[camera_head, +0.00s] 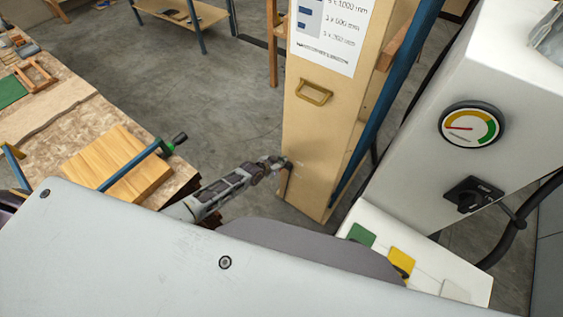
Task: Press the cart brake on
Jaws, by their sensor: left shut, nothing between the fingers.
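A tall tan wooden unit (312,135), which may be the cart, stands upright at the centre with a brass pull handle (314,92) and a printed size sheet (330,30) on its face. My left gripper (283,163) is shut and empty, with its tips at the lower left edge of this unit. A small dark bar (284,182) shows just below the fingertips; I cannot tell whether it is the brake or whether the gripper touches it. The unit's wheels are not visible. My right gripper is not in view.
A white machine (420,130) with a gauge (471,126) and black knob (472,195) stands right, above a white base (455,268) with green and yellow pads. A workbench (90,120) with a wooden board (125,165) and clamp is left. Grey floor (225,105) is open between.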

